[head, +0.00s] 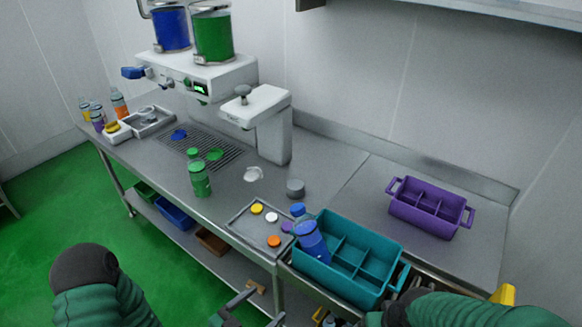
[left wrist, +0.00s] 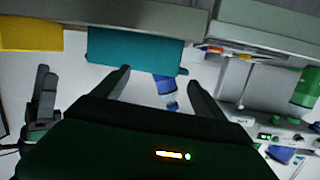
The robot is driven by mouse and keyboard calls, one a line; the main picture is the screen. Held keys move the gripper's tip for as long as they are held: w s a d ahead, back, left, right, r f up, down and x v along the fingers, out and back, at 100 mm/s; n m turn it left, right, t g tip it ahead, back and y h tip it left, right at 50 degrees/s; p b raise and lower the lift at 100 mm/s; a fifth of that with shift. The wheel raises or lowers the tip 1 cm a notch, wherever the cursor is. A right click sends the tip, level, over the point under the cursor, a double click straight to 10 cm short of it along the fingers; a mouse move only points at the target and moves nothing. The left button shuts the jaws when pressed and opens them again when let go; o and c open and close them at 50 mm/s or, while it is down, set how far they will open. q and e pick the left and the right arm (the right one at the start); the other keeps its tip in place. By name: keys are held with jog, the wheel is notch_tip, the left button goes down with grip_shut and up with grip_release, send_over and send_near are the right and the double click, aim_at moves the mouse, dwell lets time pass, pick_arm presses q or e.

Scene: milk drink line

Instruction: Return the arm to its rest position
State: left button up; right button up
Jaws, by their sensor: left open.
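My left gripper (head: 258,306) is low at the bottom of the head view, in front of the counter. Its two fingers stand apart in the left wrist view (left wrist: 160,85), with nothing held between them. A blue bottle (head: 312,242) stands in the left part of the teal crate (head: 350,285). In the left wrist view, which is upside down, the bottle (left wrist: 166,92) shows beyond my fingers, and the crate (left wrist: 135,48) is above it. My right arm (head: 470,310) comes in at lower right. My right gripper (left wrist: 42,100) shows at the left of the wrist view; its opening is unclear.
A shallow tray (head: 242,229) with coloured caps lies beside the crate. A green bottle (head: 200,180) stands near the drip grille. The white machine (head: 200,80) is behind. A purple crate (head: 428,210) sits at right. Green floor (head: 40,210) is open at left.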

pick_arm(q)
jog(key=w+a+f+n+g+y, duration=0.1)
jog(key=a+f+n+g+y, duration=0.1)
jog(key=a+g+y, duration=0.55)
jog(key=s+a+r+n+g+y, duration=0.2)
jog(key=s+a+r+n+y, duration=0.1)
jog(key=s+a+r+n, duration=0.2)
jog(key=shift+s+r+n, duration=1)
jog(key=shift+s+r, duration=0.25)
jog(key=shift+s, duration=0.9)
jog(key=shift+d, duration=0.25)
jog(key=shift+a, duration=0.1)
jog(key=shift+r, duration=0.1)
